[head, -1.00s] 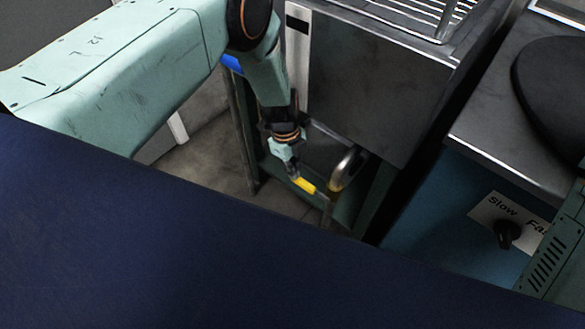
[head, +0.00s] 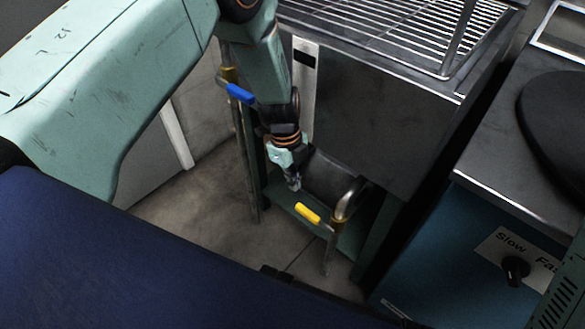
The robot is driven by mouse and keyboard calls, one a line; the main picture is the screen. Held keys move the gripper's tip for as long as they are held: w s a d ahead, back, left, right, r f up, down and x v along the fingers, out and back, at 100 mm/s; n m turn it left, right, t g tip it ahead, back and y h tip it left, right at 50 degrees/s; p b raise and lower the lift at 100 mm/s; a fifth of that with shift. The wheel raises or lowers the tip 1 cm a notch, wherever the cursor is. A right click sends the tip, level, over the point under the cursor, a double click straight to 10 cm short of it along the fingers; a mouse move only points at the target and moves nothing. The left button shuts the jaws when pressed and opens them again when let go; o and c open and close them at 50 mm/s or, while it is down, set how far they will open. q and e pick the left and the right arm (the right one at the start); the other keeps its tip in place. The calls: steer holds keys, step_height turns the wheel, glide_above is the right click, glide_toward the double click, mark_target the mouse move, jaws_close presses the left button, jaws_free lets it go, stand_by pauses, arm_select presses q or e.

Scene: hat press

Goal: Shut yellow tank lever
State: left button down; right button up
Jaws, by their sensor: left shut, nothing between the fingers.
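The yellow tank lever (head: 308,213) is a short yellow handle on a valve at the lower front of the steel tank (head: 385,120). It points left from the curved metal pipe (head: 349,197). My left gripper (head: 294,186) is shut and empty, pointing down just above and left of the yellow handle, with a small gap seeming to show between them. My right gripper is not in view.
A wire rack (head: 400,30) covers the tank top. A blue cabinet (head: 430,255) with a "Slow / Fast" knob (head: 516,270) stands right. Bare floor (head: 205,210) lies left of the tank. My dark blue body covers the lower left.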

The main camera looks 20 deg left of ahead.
arm_select(q)
steer(key=r, duration=0.4)
steer(key=shift+w+a, duration=0.15)
steer(key=shift+a, duration=0.15)
steer(key=shift+f, duration=0.1)
